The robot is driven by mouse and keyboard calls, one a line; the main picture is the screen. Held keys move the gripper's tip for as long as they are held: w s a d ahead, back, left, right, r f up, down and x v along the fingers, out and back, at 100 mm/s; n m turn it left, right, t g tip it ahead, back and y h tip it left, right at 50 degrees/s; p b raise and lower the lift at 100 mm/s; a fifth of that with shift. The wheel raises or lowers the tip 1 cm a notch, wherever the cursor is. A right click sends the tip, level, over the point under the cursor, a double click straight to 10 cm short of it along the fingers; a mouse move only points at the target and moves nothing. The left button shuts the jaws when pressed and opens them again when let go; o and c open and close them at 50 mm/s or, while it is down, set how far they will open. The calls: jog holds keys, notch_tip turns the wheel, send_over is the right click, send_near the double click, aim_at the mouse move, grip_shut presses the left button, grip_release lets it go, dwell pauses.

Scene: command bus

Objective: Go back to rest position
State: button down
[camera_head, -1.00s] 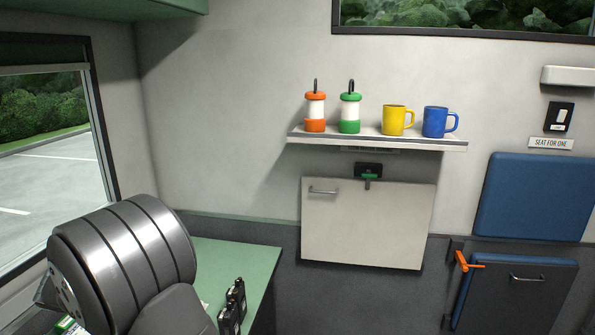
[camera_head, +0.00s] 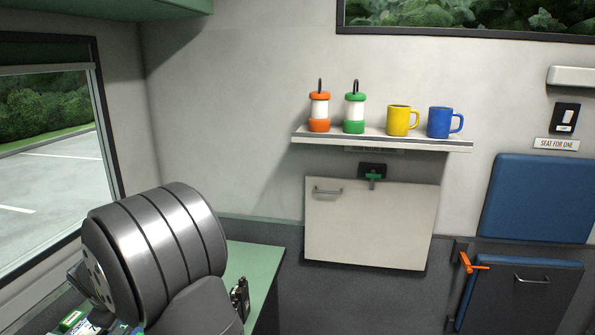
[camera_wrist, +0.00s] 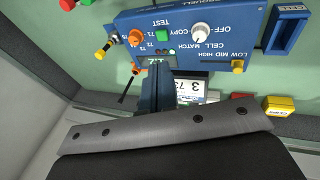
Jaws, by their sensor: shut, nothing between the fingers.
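My gripper (camera_wrist: 157,88) shows in the wrist view as dark fingers, closed together with nothing between them. It is in front of a blue control panel (camera_wrist: 225,48) that carries an orange knob (camera_wrist: 136,37), a white knob (camera_wrist: 199,32) and a green button (camera_wrist: 162,35). Beside the fingers is a white card or display (camera_wrist: 195,88) with dark digits, partly covered. I cannot tell the gap between the fingers and the panel. In the head view my arm fills the lower left and hides most of the gripper area.
A green counter (camera_head: 258,262) lies beside my arm, with a small dark object (camera_head: 240,296) near its edge. A wall shelf (camera_head: 385,141) holds two lanterns and two mugs. Below it is a white cabinet door (camera_head: 372,225).

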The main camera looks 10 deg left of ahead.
jog(key=shift+v, duration=2.45)
jog(key=shift+s, duration=0.15)
